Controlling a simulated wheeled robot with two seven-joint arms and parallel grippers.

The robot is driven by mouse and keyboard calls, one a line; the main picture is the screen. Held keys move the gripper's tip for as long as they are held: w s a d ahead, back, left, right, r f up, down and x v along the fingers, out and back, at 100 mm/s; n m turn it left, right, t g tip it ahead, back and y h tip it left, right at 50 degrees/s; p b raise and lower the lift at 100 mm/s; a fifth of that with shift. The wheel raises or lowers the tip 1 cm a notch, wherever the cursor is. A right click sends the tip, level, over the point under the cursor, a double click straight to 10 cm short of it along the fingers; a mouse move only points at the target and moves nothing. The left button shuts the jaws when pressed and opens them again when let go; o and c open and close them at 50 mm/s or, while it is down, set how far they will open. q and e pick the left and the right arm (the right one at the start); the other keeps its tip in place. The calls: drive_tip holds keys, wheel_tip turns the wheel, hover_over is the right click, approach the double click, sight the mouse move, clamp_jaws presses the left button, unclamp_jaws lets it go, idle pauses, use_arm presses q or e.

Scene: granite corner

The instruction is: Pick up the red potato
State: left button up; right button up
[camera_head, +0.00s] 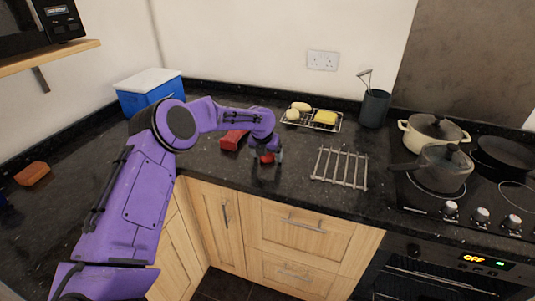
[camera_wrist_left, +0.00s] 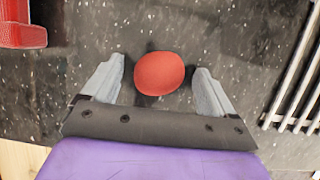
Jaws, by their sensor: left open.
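The red potato (camera_wrist_left: 159,73) is a smooth, rounded red lump on the dark granite counter. In the left wrist view it lies between and slightly beyond the two grey fingertips of my left gripper (camera_wrist_left: 160,82), with a gap on each side. In the head view the potato (camera_head: 267,158) shows only partly, behind and beside my left gripper (camera_head: 266,163), which points down over the counter. My left gripper is open and empty. My right gripper is not in view.
A silver wire rack (camera_head: 341,169) lies right of the potato. A red object (camera_head: 233,139) lies to its left. Behind are a rack with yellow items (camera_head: 325,117) and a dark utensil pot (camera_head: 374,108). Pots (camera_head: 441,168) stand on the hob; a blue cooler (camera_head: 148,92) is at left.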

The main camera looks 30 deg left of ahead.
use_arm(q)
drive_tip(key=c, duration=1.2)
drive_tip(key=shift+o, duration=0.2)
